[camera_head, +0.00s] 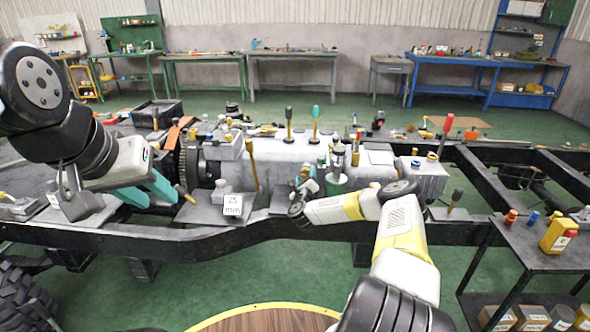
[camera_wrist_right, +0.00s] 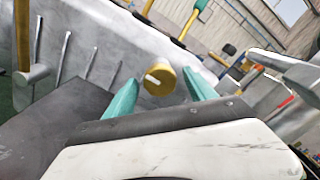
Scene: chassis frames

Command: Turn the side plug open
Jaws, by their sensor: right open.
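The side plug (camera_wrist_right: 159,80) is a round yellow knob with a white line on its face, on the grey side wall of the housing in the right wrist view. My right gripper (camera_wrist_right: 161,88) is open, with one teal finger on each side of the plug and a gap showing on both sides. How deep the plug sits between the fingers I cannot tell. In the head view my right gripper (camera_head: 311,184) is at the near side of the grey housing (camera_head: 280,155), and the plug is hidden there. My left gripper (camera_head: 150,190) is over the chassis at the left, its teal fingers apart and empty.
Several upright handles stand around the housing, including a yellow one (camera_head: 252,165) left of my right gripper. The dark chassis rail (camera_head: 240,238) runs along the front. A side table (camera_head: 540,255) with small containers stands at right.

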